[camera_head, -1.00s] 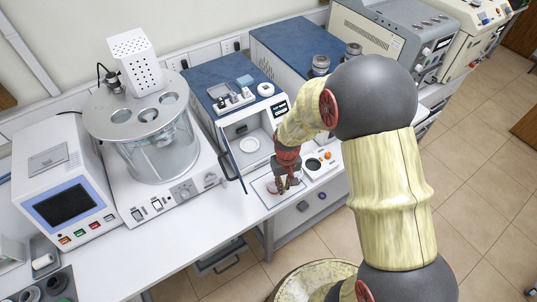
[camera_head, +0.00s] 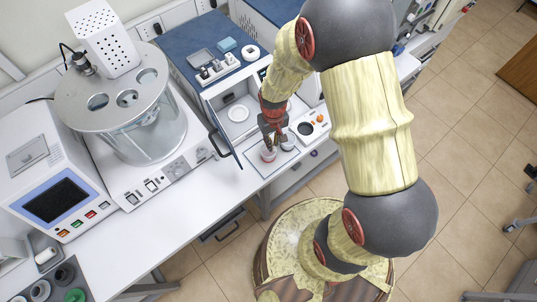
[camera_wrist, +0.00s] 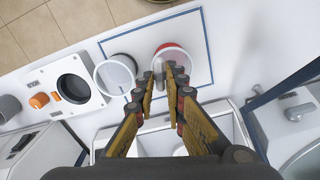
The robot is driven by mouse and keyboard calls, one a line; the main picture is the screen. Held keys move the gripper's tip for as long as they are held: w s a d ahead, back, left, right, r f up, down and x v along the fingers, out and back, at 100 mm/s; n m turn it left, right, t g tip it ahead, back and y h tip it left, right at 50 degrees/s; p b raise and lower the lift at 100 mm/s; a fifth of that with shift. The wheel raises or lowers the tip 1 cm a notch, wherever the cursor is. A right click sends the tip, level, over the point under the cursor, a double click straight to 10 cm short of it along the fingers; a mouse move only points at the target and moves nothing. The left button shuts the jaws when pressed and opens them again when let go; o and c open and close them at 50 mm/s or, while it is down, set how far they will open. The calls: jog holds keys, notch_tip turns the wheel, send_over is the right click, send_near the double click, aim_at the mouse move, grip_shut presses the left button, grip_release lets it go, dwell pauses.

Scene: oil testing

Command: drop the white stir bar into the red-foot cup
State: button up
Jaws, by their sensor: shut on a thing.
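The red-foot cup (camera_wrist: 184,49), a clear cup with a red base, stands on a blue-edged white mat (camera_wrist: 200,25) in the wrist view. It also shows in the head view (camera_head: 268,155), just below my gripper (camera_head: 270,138). In the wrist view the fingertips of my gripper (camera_wrist: 168,68) overlap the near side of this cup. They are close together on a small pale piece, seemingly the white stir bar (camera_wrist: 167,76), mostly hidden between the fingers. I cannot tell the height of the fingertips above the rim.
A second clear cup with a dark foot (camera_wrist: 115,75) stands beside the red-foot cup. A white device with a dark round well (camera_wrist: 73,88) and an orange knob (camera_wrist: 38,100) is left of it. An open cabinet door (camera_head: 224,140) stands near the arm in the head view.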

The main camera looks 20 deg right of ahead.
jog(key=shift+f, duration=0.7)
jog(key=o, duration=0.9)
jog(key=shift+c, duration=0.2)
notch_tip(320, 180, up, 12)
